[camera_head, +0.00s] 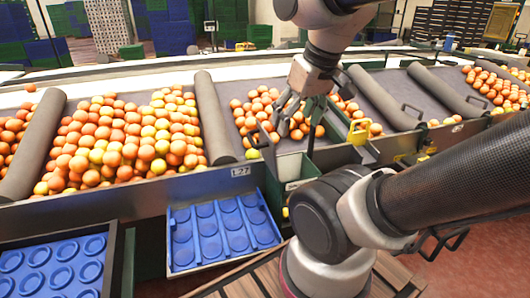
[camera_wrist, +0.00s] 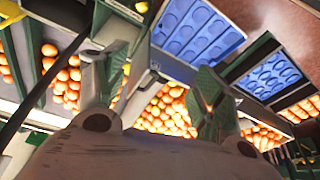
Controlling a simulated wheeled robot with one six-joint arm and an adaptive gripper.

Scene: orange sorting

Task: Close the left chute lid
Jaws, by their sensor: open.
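The chute (camera_head: 290,168) is a pale, green-edged opening at the front edge of the sorting line, in the middle of the head view. A dark raised plate with a handle (camera_head: 265,139) stands at its left side and looks like the left lid, tilted up. My gripper (camera_head: 296,124) is above the oranges, just behind and right of that plate, pointing down. Its fingers are spread with nothing between them. I cannot tell whether a finger touches the plate. In the wrist view the two fingers of my gripper (camera_wrist: 158,88) are wide apart; the lid is not clearly identifiable there.
Oranges (camera_head: 125,135) fill the lanes between grey rollers (camera_head: 213,118). A yellow part (camera_head: 358,132) sits right of the chute. Blue trays (camera_head: 222,232) lie below the front edge. My arm covers the right foreground. More dark handles (camera_head: 413,110) stand farther right.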

